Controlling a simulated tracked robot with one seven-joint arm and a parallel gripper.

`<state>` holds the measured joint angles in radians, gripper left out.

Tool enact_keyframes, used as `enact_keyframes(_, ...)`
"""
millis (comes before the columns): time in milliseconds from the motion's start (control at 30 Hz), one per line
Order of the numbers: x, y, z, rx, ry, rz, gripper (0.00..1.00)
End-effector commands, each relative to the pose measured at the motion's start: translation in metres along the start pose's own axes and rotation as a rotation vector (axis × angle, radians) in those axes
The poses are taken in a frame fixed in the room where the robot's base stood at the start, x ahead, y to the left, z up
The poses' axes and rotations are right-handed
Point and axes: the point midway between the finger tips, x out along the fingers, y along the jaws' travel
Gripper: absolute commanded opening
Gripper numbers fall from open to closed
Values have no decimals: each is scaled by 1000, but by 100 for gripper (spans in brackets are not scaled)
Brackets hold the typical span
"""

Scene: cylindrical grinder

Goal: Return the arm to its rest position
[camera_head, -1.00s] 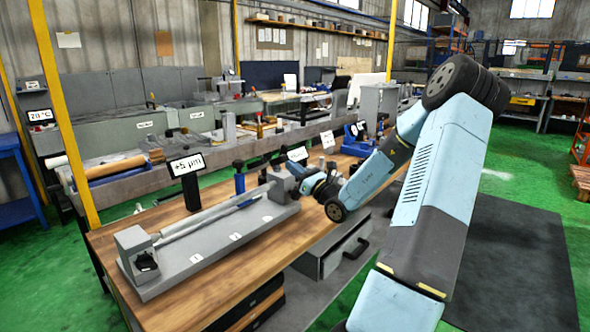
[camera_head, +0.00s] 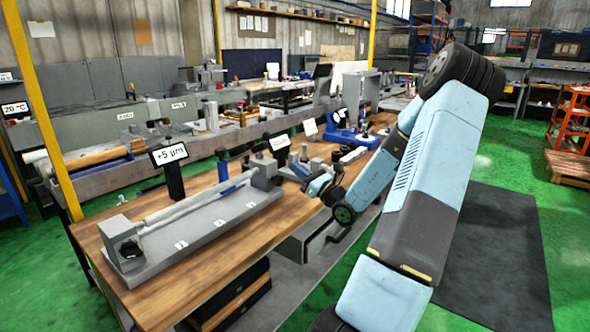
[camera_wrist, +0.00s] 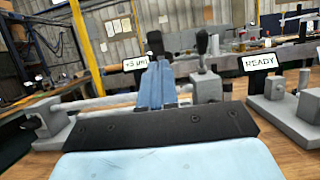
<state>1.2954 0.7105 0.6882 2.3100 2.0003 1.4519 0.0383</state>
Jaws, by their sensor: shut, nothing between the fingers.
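My arm reaches over the right part of the wooden bench (camera_head: 205,262) in the head view. My gripper (camera_head: 312,184) is at its end, right of the grey fixture that holds a long shaft (camera_head: 200,205), and looks apart from it. In the wrist view my gripper (camera_wrist: 158,66) shows as blue fingers close together beyond a black plate. Nothing shows between them. The shaft fixture (camera_wrist: 48,128) lies beyond the fingers in that view, partly hidden by the gripper.
A "+5 µm" display (camera_head: 169,154) stands behind the fixture. A blue device (camera_head: 345,133) is farther along the bench. A grey drawer (camera_head: 318,240) juts out below the bench top. A dark mat (camera_head: 490,250) and green floor lie to the right. An orange rack (camera_head: 572,120) stands far right.

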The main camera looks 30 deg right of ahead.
Motion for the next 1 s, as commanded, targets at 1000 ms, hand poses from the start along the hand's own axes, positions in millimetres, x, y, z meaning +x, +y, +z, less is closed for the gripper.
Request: enact_keyframes(1000,32,209,11,-362,285,789,0)
